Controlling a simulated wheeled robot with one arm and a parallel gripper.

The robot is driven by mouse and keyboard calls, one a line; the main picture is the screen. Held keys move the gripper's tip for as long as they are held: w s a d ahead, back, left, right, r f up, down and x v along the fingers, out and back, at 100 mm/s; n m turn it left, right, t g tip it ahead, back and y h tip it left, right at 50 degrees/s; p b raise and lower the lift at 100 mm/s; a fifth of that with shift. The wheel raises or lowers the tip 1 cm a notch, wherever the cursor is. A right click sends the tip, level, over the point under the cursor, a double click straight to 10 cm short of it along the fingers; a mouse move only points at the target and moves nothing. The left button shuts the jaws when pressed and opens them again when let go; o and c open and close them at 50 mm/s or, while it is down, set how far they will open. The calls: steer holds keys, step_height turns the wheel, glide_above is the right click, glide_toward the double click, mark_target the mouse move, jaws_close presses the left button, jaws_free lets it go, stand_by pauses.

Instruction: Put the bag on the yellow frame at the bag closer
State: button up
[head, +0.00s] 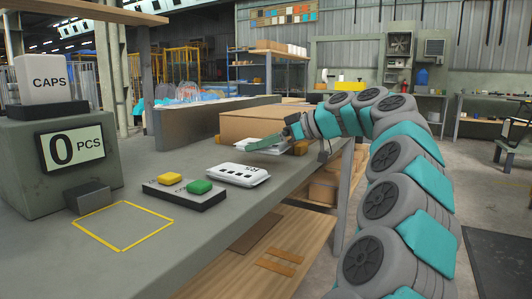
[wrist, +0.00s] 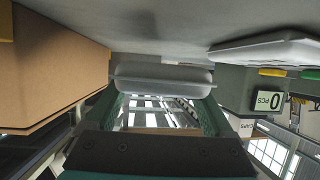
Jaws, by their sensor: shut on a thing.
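My gripper (head: 264,144) has its green fingers shut on a flat white thing with rounded ends, which looks like a bag (head: 272,151). In the wrist view the bag (wrist: 163,80) lies crosswise between the fingers, close to the grey tabletop, which is at the top of that picture. I cannot tell whether it touches the table. A thin yellow frame (head: 125,227) is marked on the table at the front left, empty, well left of my gripper. Beside it stands a grey machine (head: 62,165) with a "0 PCS" display. I cannot tell whether it is the bag closer.
A white pack with black marks (head: 238,175) and a panel (head: 184,195) with yellow and green buttons lie between my gripper and the frame. A cardboard box (head: 264,122) stands behind my gripper. The table's front edge runs below them.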

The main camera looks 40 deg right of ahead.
mark_target(266, 162)
steer(key=shift+w+d, duration=0.65)
steer(key=shift+d, duration=0.35)
steer(key=shift+f+b, duration=0.35)
steer(key=shift+f, duration=1.3)
steer(key=shift+f, duration=0.25)
steer(key=o, duration=1.1)
steer(key=shift+r, duration=0.1)
